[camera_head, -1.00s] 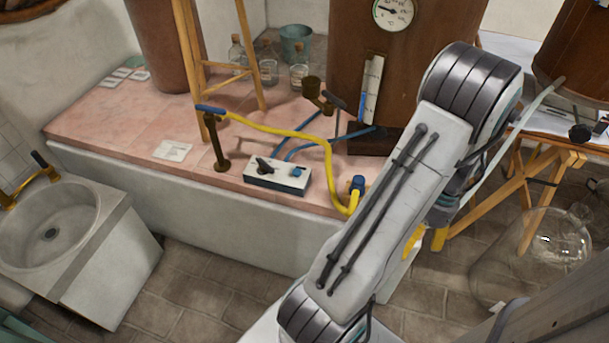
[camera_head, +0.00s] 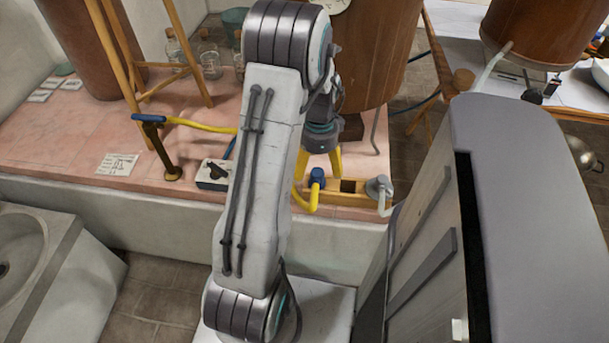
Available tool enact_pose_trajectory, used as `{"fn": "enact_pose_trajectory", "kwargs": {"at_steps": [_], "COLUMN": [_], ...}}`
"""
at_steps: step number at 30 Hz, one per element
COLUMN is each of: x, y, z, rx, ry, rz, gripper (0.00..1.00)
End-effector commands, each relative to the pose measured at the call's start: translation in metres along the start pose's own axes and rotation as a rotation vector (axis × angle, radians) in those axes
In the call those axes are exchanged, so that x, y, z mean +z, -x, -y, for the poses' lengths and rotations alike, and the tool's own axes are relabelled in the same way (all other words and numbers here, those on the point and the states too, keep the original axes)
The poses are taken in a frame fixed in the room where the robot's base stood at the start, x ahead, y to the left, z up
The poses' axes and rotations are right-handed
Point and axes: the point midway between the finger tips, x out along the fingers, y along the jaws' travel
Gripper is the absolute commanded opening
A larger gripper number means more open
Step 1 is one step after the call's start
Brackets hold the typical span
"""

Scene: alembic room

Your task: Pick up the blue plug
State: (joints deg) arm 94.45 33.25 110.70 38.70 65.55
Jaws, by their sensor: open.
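My gripper (camera_head: 320,170), with yellow fingers, points down just above and around the plug in the picture. Its fingers are open, one to each side of the plug's top. I cannot tell whether they touch it or how deep they are. My arm hides the middle of the hose and part of the bench.
A switch box (camera_head: 212,173) is partly hidden by my arm. A brass post (camera_head: 160,150) with a blue handle stands left. A large grey column fills the right.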

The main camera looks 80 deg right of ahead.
Motion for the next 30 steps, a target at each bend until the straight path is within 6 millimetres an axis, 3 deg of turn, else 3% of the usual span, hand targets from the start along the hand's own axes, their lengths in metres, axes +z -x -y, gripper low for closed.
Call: {"fn": "enact_pose_trajectory", "kwargs": {"at_steps": [18, 30], "x": [-0.005, -0.005], "y": [0.000, -0.024], "z": [0.010, 0.011], "rx": [-0.047, -0.044], "ry": [-0.492, -0.542], "rz": [-0.009, -0.007], "gripper": [0.83, 0.83]}}
